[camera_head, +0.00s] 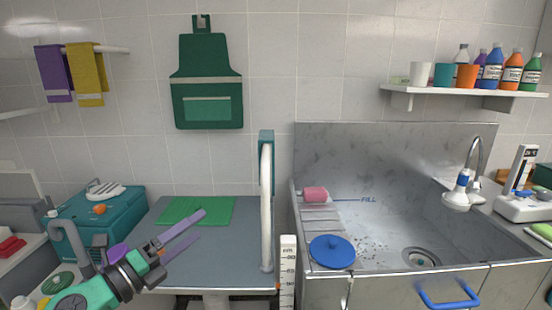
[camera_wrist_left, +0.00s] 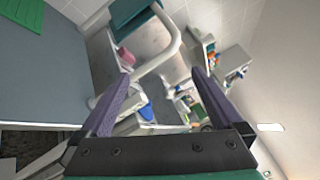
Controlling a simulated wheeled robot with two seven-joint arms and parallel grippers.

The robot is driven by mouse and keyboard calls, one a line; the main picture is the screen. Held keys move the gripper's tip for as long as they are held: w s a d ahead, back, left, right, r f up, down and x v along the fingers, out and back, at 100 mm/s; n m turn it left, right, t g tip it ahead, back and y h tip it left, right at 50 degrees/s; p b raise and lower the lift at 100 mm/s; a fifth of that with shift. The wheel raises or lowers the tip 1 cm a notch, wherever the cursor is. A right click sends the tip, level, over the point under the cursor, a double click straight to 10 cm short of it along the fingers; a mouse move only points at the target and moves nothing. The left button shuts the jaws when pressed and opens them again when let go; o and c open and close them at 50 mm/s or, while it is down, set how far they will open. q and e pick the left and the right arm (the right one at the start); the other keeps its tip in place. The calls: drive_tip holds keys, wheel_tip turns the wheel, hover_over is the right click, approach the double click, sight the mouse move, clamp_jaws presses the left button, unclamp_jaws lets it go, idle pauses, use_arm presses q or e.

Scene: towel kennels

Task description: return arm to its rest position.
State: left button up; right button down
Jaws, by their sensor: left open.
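My left gripper (camera_head: 201,225) comes in from the lower left on a green and dark arm. Its two purple fingers are apart and nothing shows between them. In the head view it appears over the grey table (camera_head: 225,262), in front of the green mat (camera_head: 190,211). In the left wrist view the fingers (camera_wrist_left: 160,77) are spread, with the white curved rail behind them. My right gripper and arm are not in view.
A white upright rail (camera_head: 266,215) stands at the table's right end. A teal box (camera_head: 110,225) is behind the arm at left. A steel sink (camera_head: 400,225) with a blue lid (camera_head: 331,252) is to the right. The table's middle is clear.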

use_arm(q)
drive_tip(key=a+f+n+t+y, duration=0.2)
drive_tip(key=a+n+t+y, duration=0.3)
drive_tip(key=a+n+y, duration=0.8)
drive_tip(key=s+f+n+g+y, duration=0.1)
drive_tip(key=s+f+n+g, duration=0.1)
drive_tip(key=f+n+g, duration=0.3)
drive_tip(key=s+f+n+g+y, duration=0.1)
drive_tip(key=s+f+n+g, duration=0.15)
drive_tip(key=f+n, duration=0.5)
drive_tip(key=s+d+f+n+g+h, duration=0.2)
drive_tip(key=s+d+f+g, duration=0.25)
drive_tip(key=s+f, duration=0.4)
drive_tip(key=s+d+f+n+g+h, duration=0.1)
drive_tip(key=s+d+f+g+h, duration=0.1)
drive_tip(key=s+d+f+g, duration=0.45)
drive_tip(key=s+a+f+p, duration=0.1)
drive_tip(key=s+a+f, duration=0.1)
drive_tip(key=f, duration=1)
drive_tip(key=s+a+f, duration=0.2)
drive_tip(key=f, duration=0.9)
drive_tip(key=s+a+f+g+p, duration=0.1)
drive_tip(key=s+a+f, duration=0.1)
drive_tip(key=s+f, duration=1.1)
drive_tip(key=s, duration=0.3)
drive_tip(key=shift+s+a+f, duration=0.2)
drive_tip(key=shift+s+f, duration=0.2)
